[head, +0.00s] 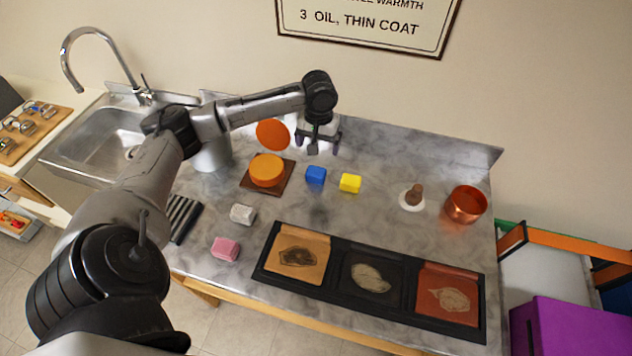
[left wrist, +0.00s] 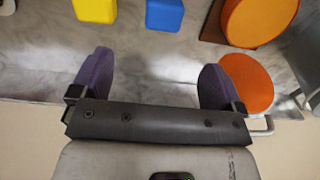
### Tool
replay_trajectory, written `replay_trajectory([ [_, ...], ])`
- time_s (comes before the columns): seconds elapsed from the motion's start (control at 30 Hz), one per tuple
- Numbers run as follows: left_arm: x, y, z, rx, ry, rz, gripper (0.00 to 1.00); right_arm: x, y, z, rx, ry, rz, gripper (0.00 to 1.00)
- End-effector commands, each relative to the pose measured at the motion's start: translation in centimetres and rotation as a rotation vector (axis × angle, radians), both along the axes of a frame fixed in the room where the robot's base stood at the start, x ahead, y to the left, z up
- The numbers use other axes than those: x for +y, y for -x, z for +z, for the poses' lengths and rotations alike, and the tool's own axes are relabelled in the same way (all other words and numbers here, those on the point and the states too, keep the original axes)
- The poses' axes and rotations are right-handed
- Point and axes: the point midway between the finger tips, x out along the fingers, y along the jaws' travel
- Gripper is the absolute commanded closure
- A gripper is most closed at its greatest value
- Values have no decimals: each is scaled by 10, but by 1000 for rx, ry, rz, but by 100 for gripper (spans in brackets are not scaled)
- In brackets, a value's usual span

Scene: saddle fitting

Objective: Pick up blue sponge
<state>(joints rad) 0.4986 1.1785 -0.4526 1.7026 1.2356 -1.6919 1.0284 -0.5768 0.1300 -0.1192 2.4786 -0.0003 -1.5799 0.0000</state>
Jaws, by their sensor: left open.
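The blue sponge (head: 316,175) is a small block on the marble counter, between an orange disc and a yellow sponge (head: 350,183). It also shows at the top of the left wrist view (left wrist: 165,14), beyond my fingers and cut by the frame edge. My left gripper (head: 317,144) is open and empty. It hangs above the counter, behind the blue sponge and apart from it. In the left wrist view the two purple-grey fingers (left wrist: 153,82) are spread wide with bare counter between them. My right gripper is in neither view.
An orange round block (head: 267,170) sits on a brown board, with another orange disc (head: 273,134) behind. White (head: 243,214) and pink (head: 225,248) blocks lie in front. A black three-panel tray (head: 345,305) fills the front; a copper pot (head: 466,204) stands right.

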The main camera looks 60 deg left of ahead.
Motion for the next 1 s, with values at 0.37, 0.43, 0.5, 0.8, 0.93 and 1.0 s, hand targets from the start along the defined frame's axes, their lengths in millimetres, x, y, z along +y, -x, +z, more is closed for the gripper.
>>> replay_trajectory([
  [0.37, 8, 0, -53, 3, 5, 36, 6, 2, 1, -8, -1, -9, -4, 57],
  [0.43, 8, 0, -62, 1, 5, 35, 6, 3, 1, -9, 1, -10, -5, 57],
  [0.5, 7, 0, -69, 0, 6, 35, 6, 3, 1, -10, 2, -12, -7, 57],
  [0.8, 8, 0, -82, 0, 4, 34, 6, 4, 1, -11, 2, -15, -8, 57],
  [0.93, 8, 1, -91, 1, 5, 33, 6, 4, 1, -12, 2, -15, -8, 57],
  [1.0, 9, 1, -99, 1, 4, 33, 6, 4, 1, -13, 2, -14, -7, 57],
])
